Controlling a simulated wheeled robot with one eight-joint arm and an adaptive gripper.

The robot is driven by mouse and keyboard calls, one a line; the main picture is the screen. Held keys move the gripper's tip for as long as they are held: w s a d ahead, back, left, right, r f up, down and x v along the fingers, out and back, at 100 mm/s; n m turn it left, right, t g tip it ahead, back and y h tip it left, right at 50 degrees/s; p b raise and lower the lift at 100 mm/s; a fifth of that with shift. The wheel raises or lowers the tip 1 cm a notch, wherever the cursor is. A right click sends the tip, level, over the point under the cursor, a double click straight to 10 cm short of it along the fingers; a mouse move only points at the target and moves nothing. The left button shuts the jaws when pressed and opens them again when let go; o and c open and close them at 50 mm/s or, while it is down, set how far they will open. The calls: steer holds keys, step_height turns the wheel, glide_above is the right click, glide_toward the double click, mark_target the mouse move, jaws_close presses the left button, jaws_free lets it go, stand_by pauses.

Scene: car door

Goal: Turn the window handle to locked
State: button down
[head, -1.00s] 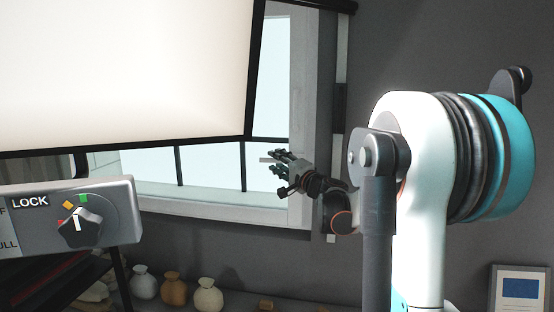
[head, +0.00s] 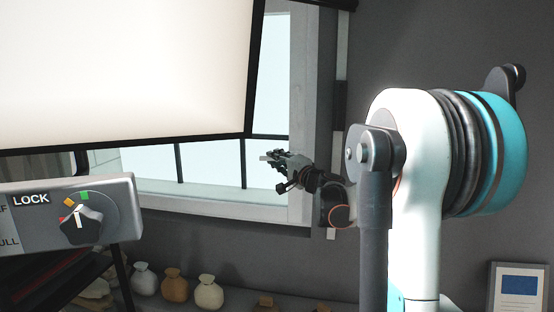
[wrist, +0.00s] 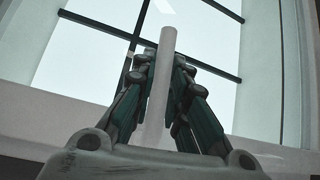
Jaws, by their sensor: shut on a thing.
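The window handle is a pale, plain bar (wrist: 168,50) that runs up between my fingers in the wrist view, leaning slightly right at its top. In the head view only a small pale end of the handle (head: 264,158) shows past the fingers. My gripper (head: 276,158) is at the window's lower right part, in front of the frame. It is shut on the handle, with a finger on either side of the bar in the wrist view (wrist: 164,88). The handle's base is largely hidden by the fingers and palm.
The window frame (head: 302,120) stands around the gripper, with dark bars behind. A large white panel (head: 120,70) hangs at upper left. A grey LOCK panel (head: 120,195) with a dark knob (head: 80,224) is at lower left. Vases (head: 175,287) stand below the window.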

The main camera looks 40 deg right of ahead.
steer(key=s+d+f+n+g+h, duration=0.3)
steer(key=n+g, duration=0.6)
steer(key=g, duration=0.3)
steer(key=shift+s+d+f+h+b, duration=0.35)
steer(key=shift+s+f+h, duration=0.3)
steer(key=shift+f, duration=0.55)
steer(key=c, duration=1.6)
jaws_free()
steer(key=shift+d, duration=0.1)
steer(key=shift+o, duration=0.2)
steer(key=v, duration=1.2)
